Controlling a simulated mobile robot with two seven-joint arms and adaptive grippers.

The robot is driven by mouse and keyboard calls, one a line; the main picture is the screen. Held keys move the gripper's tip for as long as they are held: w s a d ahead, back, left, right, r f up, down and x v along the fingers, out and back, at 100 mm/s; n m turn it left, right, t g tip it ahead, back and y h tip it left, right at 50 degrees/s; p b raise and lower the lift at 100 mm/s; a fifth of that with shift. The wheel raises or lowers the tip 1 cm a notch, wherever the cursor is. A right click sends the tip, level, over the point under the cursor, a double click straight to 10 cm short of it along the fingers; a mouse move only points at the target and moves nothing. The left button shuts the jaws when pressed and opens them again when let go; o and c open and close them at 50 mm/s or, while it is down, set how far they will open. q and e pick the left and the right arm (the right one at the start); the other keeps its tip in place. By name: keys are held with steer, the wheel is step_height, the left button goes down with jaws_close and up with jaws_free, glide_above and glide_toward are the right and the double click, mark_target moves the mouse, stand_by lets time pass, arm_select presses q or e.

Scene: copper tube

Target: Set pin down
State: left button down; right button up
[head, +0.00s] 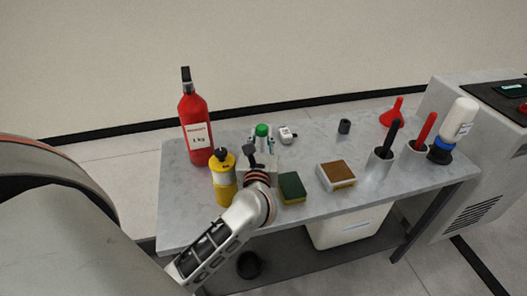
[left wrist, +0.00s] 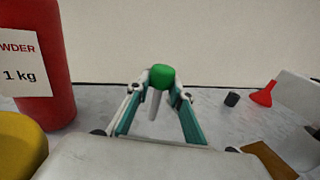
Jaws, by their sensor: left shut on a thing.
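The pin has a green head (left wrist: 161,75) and a grey shaft (left wrist: 154,106) in the left wrist view. My left gripper (left wrist: 160,92) is shut on it just below the head. The shaft points down with a slight tilt. In the head view the green head of the pin (head: 262,130) shows between the fingers of my left gripper (head: 262,140), over the back part of the grey table (head: 300,214). I cannot tell whether the shaft's lower end touches the table. My right gripper is not in view.
A red powder container (head: 194,125) and a yellow bottle (head: 223,180) stand left of the gripper. A black cylinder (head: 344,127) stands further right, with free tabletop between.

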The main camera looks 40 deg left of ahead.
mark_target(262, 151)
arm_select(q)
step_height(262, 151, down, 5)
steer(key=shift+f+b, duration=0.2)
steer(key=shift+b, duration=0.6)
steer(key=shift+f, duration=0.2)
steer(key=shift+r, duration=0.1)
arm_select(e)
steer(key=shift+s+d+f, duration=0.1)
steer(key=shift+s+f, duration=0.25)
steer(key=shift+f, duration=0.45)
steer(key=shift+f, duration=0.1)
arm_select(q)
steer(key=shift+f, duration=0.25)
steer(key=c, duration=1.9)
jaws_free()
steer(key=shift+o, duration=0.6)
steer(key=shift+r, duration=0.1)
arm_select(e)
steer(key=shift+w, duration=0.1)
